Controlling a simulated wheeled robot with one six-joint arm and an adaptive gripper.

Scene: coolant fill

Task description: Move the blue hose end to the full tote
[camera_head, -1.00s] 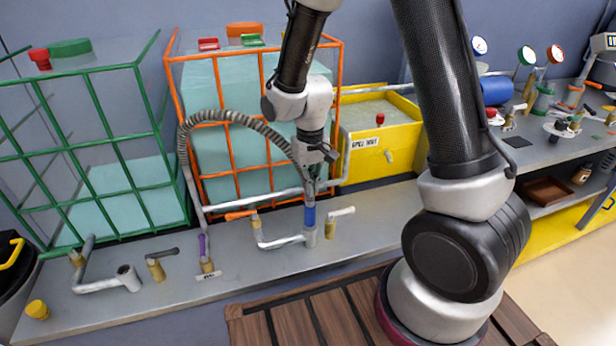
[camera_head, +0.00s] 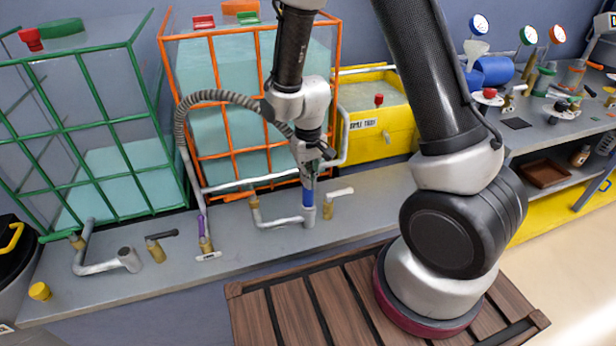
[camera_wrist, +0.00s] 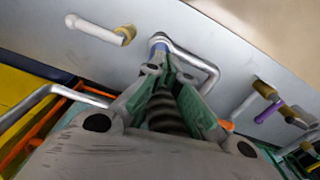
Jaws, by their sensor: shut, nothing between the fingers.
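The blue hose end (camera_head: 308,197) stands upright in a grey pipe socket (camera_head: 309,214) on the bench, in front of the orange-framed tote. My gripper (camera_head: 309,176) is shut just above it, at the hose. In the wrist view my fingers (camera_wrist: 165,80) point at the blue end (camera_wrist: 158,44), and dark ribbed hose shows between them; contact cannot be told. The grey corrugated hose (camera_head: 205,96) arches left from behind my gripper. The orange-framed tote (camera_head: 213,62) is filled nearly to its top. The green-framed tote (camera_head: 62,130) holds liquid only in its lower part.
An empty-looking pipe socket (camera_head: 129,259) stands before the green tote. Small valves, including a white-handled one (camera_head: 332,202) and a purple-handled one (camera_head: 203,235), line the bench. A yellow tank (camera_head: 375,130) stands right of the orange tote. The bench front edge is mostly clear.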

